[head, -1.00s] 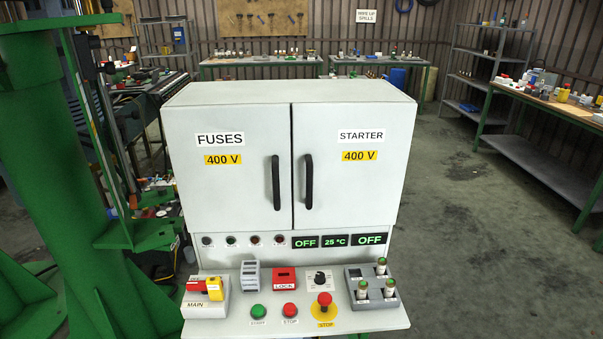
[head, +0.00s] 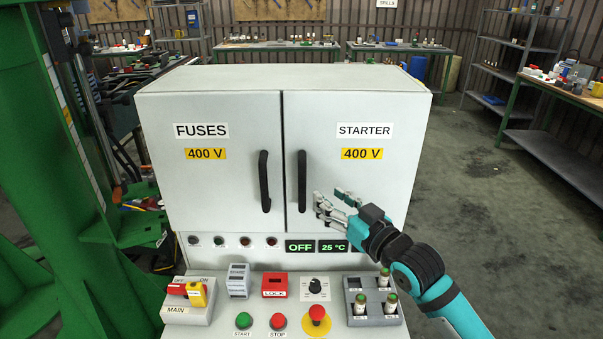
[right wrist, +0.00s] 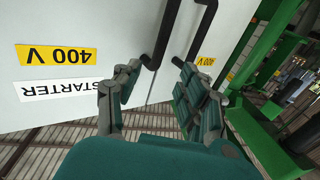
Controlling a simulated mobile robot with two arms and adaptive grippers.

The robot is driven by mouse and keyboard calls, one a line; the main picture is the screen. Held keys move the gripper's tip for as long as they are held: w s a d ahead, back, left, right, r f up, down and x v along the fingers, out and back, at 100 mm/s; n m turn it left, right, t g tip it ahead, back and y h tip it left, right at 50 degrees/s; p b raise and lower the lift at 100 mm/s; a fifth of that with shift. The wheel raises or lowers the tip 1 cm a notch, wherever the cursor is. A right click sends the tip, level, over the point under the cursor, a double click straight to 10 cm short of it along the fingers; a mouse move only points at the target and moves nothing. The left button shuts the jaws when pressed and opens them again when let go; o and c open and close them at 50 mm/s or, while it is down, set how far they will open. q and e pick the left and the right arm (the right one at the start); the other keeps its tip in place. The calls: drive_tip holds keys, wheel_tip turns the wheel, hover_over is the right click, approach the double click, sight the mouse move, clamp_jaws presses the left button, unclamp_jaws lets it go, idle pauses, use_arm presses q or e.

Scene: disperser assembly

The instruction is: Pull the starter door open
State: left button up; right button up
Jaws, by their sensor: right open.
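The starter door (head: 380,190) is the right door of the light grey cabinet, marked STARTER and 400 V, and it is closed. Its black vertical handle (head: 302,181) is near the door's left edge. My right gripper (head: 328,195) is open and empty in front of the door, just right of the handle's lower part. In the right wrist view, turned upside down, the starter handle (right wrist: 167,30) reaches in near the left fingertip of my open right gripper (right wrist: 157,66). I see no clear grip on it. My left gripper is not in view.
The closed FUSES door (head: 215,175) has its own handle (head: 264,181) close by on the left. Below is a control panel with a MAIN switch (head: 190,295), buttons and a fuse holder (head: 372,303). A green column (head: 40,150) stands left. Floor is free on the right.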

sight(304, 178)
drive_tip(key=p+x, duration=0.1)
drive_tip(key=x, duration=0.9)
drive_tip(key=shift+w, duration=0.1)
use_arm(q)
drive_tip(key=shift+w+d+r, duration=0.2)
drive_tip(key=shift+w+r, duration=0.15)
drive_tip(key=shift+r, duration=0.15)
drive_tip(key=shift+w+d+r, duration=0.15)
drive_tip(key=shift+w+r, duration=0.15)
drive_tip(key=shift+r, duration=0.15)
use_arm(e)
drive_tip(key=shift+w+a, duration=0.4)
drive_tip(key=shift+w, duration=0.2)
drive_tip(key=c, duration=0.9)
use_arm(q)
drive_tip(key=shift+s, duration=0.1)
use_arm(e)
clamp_jaws()
use_arm(q)
drive_tip(key=shift+a+p, duration=0.15)
drive_tip(key=shift+p, duration=0.15)
use_arm(e)
drive_tip(key=shift+f, duration=0.1)
